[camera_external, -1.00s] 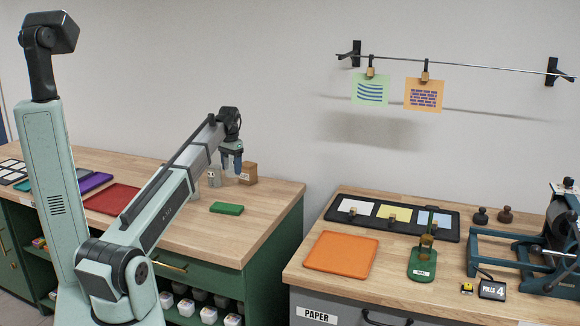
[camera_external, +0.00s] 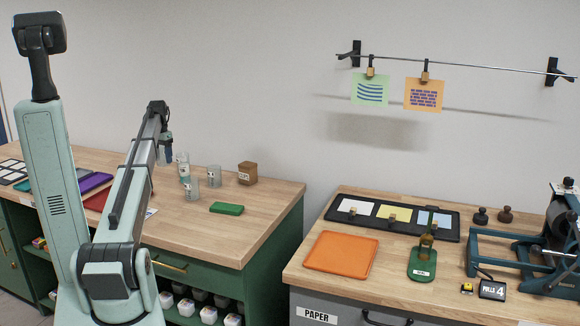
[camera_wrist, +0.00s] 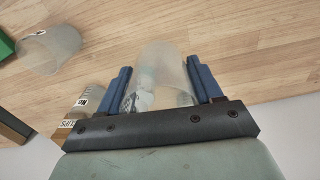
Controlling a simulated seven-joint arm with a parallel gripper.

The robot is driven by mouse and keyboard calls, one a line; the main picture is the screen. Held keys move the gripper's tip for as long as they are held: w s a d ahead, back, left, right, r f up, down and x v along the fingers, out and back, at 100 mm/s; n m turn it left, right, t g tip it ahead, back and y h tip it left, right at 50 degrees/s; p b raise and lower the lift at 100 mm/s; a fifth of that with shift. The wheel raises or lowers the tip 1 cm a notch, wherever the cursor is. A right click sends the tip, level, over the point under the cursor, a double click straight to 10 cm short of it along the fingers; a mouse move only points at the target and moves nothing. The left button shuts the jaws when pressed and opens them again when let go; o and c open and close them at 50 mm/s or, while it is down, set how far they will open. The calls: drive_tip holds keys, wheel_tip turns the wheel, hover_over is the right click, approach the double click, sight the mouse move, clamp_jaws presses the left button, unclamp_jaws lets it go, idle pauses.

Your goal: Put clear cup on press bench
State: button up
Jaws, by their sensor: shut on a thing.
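My gripper (camera_external: 166,153) is at the left bench, shut on a clear cup (camera_wrist: 160,78), which sits between its blue fingers in the wrist view (camera_wrist: 160,90). One (camera_external: 193,189) is nearer the front and also shows in the wrist view (camera_wrist: 52,48). I cannot tell clearly whether the held cup touches the bench. The press bench (camera_external: 390,288), at the right, has a wooden top and a grey front labelled PAPER, with a blue-green press (camera_external: 500,245) at its right end.
A brown box (camera_external: 247,173) and green block (camera_external: 227,208) lie right of the cups. The press bench bears an orange tray (camera_external: 341,252), a green stand (camera_external: 422,264), a black tray (camera_external: 334,214) with coloured sheets, and small items. A gap separates the benches.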

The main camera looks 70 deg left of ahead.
drive_tip(key=s+a+n, duration=0.1)
drive_tip(key=s+a, duration=0.4)
drive_tip(key=s, duration=0.8)
drive_tip(key=shift+w+a+f, duration=0.1)
drive_tip(key=shift+w+f, duration=0.05)
drive_tip(key=shift+f, duration=2.3)
drive_tip(key=shift+w+a+f, duration=0.1)
drive_tip(key=shift+f, duration=2.35)
drive_tip(key=o, duration=1)
drive_tip(key=shift+f, duration=0.15)
drive_tip(key=shift+o, duration=0.2)
drive_tip(key=shift+o, duration=0.3)
wheel_tip(320, 180, up, 12)
drive_tip(key=shift+r, duration=0.2)
